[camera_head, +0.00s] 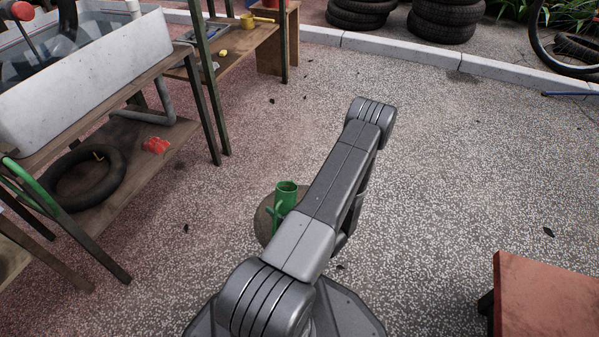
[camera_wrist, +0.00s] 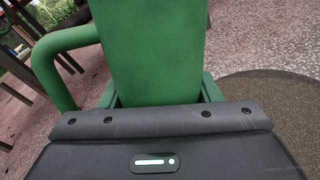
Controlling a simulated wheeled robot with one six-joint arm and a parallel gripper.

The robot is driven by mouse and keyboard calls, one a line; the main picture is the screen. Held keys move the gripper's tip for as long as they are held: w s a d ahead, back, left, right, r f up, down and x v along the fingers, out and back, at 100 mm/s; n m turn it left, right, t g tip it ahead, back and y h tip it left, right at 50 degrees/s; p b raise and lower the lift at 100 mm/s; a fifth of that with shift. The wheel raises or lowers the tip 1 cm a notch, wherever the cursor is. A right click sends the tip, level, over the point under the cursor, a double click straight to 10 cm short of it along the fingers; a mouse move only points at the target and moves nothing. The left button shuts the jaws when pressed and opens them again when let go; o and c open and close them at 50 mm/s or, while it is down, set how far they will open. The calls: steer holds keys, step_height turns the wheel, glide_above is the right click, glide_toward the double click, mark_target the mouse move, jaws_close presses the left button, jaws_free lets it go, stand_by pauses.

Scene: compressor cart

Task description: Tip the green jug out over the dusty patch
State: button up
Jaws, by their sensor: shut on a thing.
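The green jug (camera_head: 286,198) is close to upright in the head view, its open top facing up and its handle toward the lower left. In the wrist view the jug (camera_wrist: 155,45) fills the middle, with its handle (camera_wrist: 48,65) curving out at left. My gripper (camera_wrist: 158,98) is shut on the jug; in the head view my arm hides it. A round brown dusty patch (camera_head: 263,222) shows on the ground behind and below the jug, partly covered by my arm. The patch also shows at right in the wrist view (camera_wrist: 272,98). The jug's contents cannot be seen.
A wooden bench (camera_head: 150,150) with a white basin (camera_head: 90,75) stands at left, an inner tube (camera_head: 88,178) and red object (camera_head: 156,145) on its shelf. A reddish-brown table (camera_head: 548,300) is at lower right. Stacked tyres (camera_head: 445,20) stand behind the kerb. Open ground lies right of my arm.

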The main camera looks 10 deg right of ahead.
steer(key=shift+s+a+f+n+t, duration=0.1)
steer(key=shift+f+n+t, duration=0.1)
steer(key=shift+f+n, duration=0.2)
steer(key=shift+s+a+f+n+t, duration=0.1)
steer(key=shift+f+n+t, duration=0.15)
steer(key=shift+n, duration=0.25)
steer(key=shift+f+n+t, duration=0.25)
steer(key=shift+n+t, duration=0.1)
steer(key=shift+n, duration=0.55)
steer(key=w+a+r+p, duration=0.15)
steer(key=w+r, duration=0.25)
steer(key=r, duration=0.5)
steer(key=w+a+r, duration=0.3)
steer(key=r, duration=0.7)
steer(key=w+a+r+p, duration=0.1)
steer(key=w+a+r, duration=0.25)
steer(key=r, duration=0.55)
step_height(320, 180, up, 30)
steer(key=p, duration=3.7)
steer(key=shift+w+d+f+m+t+h, duration=0.2)
steer(key=shift+w+d+m+t+h, duration=0.1)
steer(key=shift+w+m+t, duration=0.1)
